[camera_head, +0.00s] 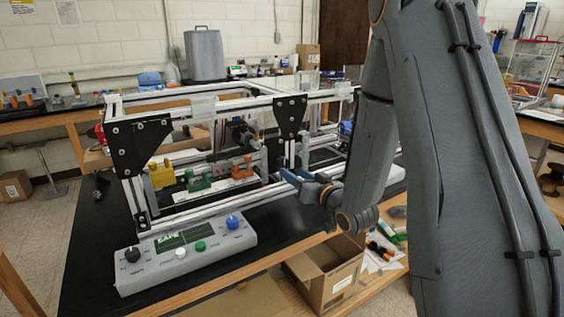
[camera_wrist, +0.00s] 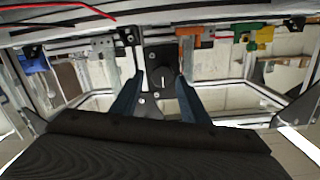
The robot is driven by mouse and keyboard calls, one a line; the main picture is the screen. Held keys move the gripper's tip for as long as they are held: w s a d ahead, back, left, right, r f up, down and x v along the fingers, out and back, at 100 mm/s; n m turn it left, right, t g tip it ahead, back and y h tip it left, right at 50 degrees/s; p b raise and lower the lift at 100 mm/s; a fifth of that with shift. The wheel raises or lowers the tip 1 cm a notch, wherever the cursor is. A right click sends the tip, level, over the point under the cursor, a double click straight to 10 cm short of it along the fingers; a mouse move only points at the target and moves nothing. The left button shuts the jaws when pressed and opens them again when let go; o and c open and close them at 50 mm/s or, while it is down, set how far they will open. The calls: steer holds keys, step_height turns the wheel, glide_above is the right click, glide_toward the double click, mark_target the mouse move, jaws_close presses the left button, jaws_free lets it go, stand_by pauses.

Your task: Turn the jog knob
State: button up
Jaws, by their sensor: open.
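In the wrist view a black knob (camera_wrist: 165,77) with a white pointer line stands on a dark plate fixed to the extrusion frame. My gripper (camera_wrist: 160,80) is open, and its two blue fingers reach up on either side of the knob with visible gaps. I cannot tell how far off the knob is in depth. In the head view my gripper (camera_head: 286,175) is at the front right of the aluminium frame (camera_head: 200,208), by a black bracket (camera_head: 290,116). The knob is not clear there. A control box (camera_head: 208,259) on the table carries a black knob (camera_head: 132,254) and a blue knob (camera_head: 232,222).
Yellow (camera_head: 162,174), green (camera_head: 197,181) and orange (camera_head: 243,168) parts sit on a rail inside the frame. Frame bars and brackets surround my gripper closely. An open cardboard box (camera_head: 327,272) stands below the table's front edge. The black tabletop is bare right of the control box.

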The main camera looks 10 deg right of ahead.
mark_target(285, 164)
steer(key=shift+w+a+r+t+y, duration=0.1)
steer(key=shift+r+t+y, duration=0.2)
steer(key=shift+r+t, duration=0.15)
steer(key=p+x, duration=0.2)
steer(key=x, duration=0.5)
steer(key=shift+w, duration=0.2)
steer(key=c, duration=0.8)
